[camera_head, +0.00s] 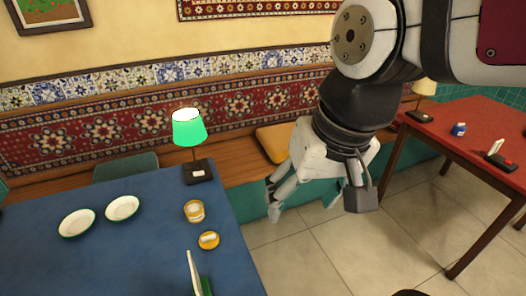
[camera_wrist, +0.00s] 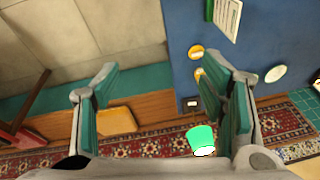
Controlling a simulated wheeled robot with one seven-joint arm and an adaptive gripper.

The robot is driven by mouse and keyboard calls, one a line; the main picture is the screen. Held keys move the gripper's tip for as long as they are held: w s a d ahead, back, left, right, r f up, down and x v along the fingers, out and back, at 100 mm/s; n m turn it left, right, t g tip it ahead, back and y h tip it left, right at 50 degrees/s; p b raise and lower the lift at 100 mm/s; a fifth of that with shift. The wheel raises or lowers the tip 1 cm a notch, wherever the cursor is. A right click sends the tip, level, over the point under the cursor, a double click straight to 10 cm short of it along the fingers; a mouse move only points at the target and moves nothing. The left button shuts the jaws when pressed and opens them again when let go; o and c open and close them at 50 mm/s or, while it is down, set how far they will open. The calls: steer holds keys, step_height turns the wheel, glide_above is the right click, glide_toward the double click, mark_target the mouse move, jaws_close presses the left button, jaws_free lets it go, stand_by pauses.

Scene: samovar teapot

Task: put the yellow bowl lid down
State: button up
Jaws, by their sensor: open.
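The likely yellow bowl lid (camera_head: 209,240), a small round yellow piece with a pale top, lies on the blue table near its right edge. It also shows in the wrist view (camera_wrist: 196,51). The likely yellow bowl (camera_head: 194,211) stands just behind it; its inside looks pale. In the wrist view the bowl (camera_wrist: 198,72) is partly hidden by a finger. My gripper (camera_head: 316,200) is open and empty, in the air right of the blue table, apart from lid and bowl. Its two fingers stand wide apart in the wrist view (camera_wrist: 158,75).
The blue table (camera_head: 110,260) holds a green-shaded lamp (camera_head: 190,130), two white plates (camera_head: 77,222) (camera_head: 122,208) and a standing card (camera_head: 195,272) near the lid. A bench with a yellow cushion (camera_head: 274,143) runs behind. A red table (camera_head: 465,130) stands right; tiled floor lies between.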

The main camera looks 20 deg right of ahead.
steer(key=s, duration=0.1)
steer(key=s+d+n, duration=0.1)
steer(key=s+n, duration=0.1)
steer(key=shift+s+d+f+t+h, duration=0.1)
steer(key=shift+s+d+t+h, duration=0.15)
steer(key=shift+s+t+h, duration=0.15)
